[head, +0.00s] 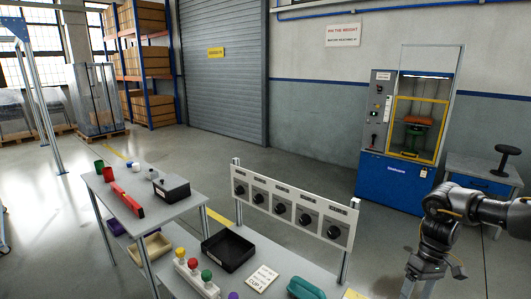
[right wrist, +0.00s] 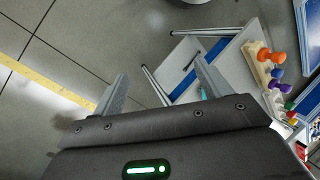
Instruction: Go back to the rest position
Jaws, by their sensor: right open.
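My right gripper (head: 420,288) hangs at the lower right of the head view, pointing down, with its arm coming in from the right edge. In the right wrist view its two fingers (right wrist: 160,82) stand wide apart with nothing between them. Floor and part of a grey table (right wrist: 240,70) show beyond the fingers. My left gripper and arm are not in the head view.
A table (head: 180,280) holds a black tray (head: 228,250), coloured knobs (head: 193,273) and a dial panel (head: 290,208). A second table (head: 100,185) stands left. A blue test machine (head: 395,185) and a side table (head: 478,172) stand at the back right. Floor between is clear.

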